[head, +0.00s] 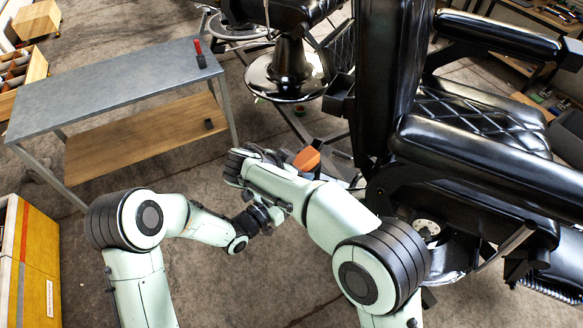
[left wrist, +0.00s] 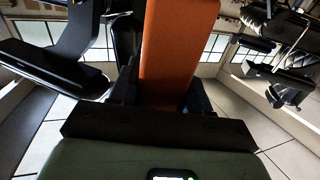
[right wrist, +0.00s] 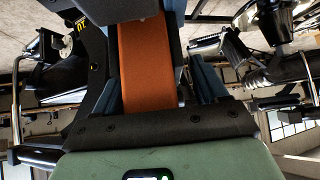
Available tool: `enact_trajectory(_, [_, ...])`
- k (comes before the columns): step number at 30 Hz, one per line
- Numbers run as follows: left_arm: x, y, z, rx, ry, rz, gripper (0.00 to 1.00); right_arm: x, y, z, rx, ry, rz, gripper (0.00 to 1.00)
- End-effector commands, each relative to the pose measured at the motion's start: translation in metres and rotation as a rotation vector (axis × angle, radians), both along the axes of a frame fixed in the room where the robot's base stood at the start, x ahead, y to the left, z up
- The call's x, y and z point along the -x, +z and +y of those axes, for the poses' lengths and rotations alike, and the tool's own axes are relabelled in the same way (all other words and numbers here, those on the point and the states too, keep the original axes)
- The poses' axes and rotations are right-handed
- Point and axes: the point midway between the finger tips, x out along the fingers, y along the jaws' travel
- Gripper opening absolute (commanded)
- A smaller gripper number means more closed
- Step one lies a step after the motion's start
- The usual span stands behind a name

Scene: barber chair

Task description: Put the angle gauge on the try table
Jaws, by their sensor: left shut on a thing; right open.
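An orange bar-like piece (head: 307,160), which I take to be the angle gauge, shows beyond my right forearm, beside the barber chair. In the left wrist view the orange piece (left wrist: 176,50) stands between the fingers of my left gripper (left wrist: 160,92), which is shut on it. In the right wrist view the orange piece (right wrist: 146,65) also lies between the spread, blue-edged fingers of my right gripper (right wrist: 160,85), which is open. My right arm hides most of both grippers in the head view. The grey-topped table (head: 110,85), likely the try table, stands at the left.
A red-handled tool (head: 199,52) stands near the table's right end; the rest of its top is clear. A small dark block (head: 208,124) lies on its lower wooden shelf. The black barber chair (head: 475,125) fills the right. A yellow cabinet (head: 35,255) stands at lower left.

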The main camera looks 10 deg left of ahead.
Motion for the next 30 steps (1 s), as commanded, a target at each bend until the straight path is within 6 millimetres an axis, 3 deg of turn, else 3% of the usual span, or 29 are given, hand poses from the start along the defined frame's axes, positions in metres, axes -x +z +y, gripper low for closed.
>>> enact_trajectory(4, [0.0,0.001,0.0,0.001,0.0,-0.002,0.08,0.0,0.0,0.0,0.0,0.0,0.0,0.72])
enact_trajectory(10, [0.0,0.001,-0.001,0.001,-0.003,-0.003,0.08,0.0,0.0,0.001,-0.001,0.001,-0.001,0.09])
enact_trajectory(11, [0.001,0.001,-0.002,0.001,-0.004,-0.003,0.08,0.0,0.0,0.001,-0.002,0.002,-0.001,0.09])
enact_trajectory(12, [0.001,0.001,-0.002,0.001,-0.006,-0.003,0.54,0.0,0.001,0.001,-0.002,0.003,-0.003,0.09])
enact_trajectory(14, [0.001,0.001,-0.002,0.001,-0.006,-0.003,0.73,0.0,0.001,0.001,-0.002,0.003,-0.003,0.09])
enact_trajectory(15, [0.001,0.001,-0.002,0.001,-0.005,-0.003,0.77,0.0,0.001,0.001,-0.002,0.003,-0.003,0.09])
enact_trajectory(24, [0.001,0.0,0.001,0.0,-0.001,0.0,0.77,0.0,0.001,0.0,0.0,0.001,-0.002,0.08])
enact_trajectory(30, [0.02,-0.001,0.018,-0.001,0.002,0.001,0.77,0.0,0.001,0.0,0.0,0.0,-0.002,0.08])
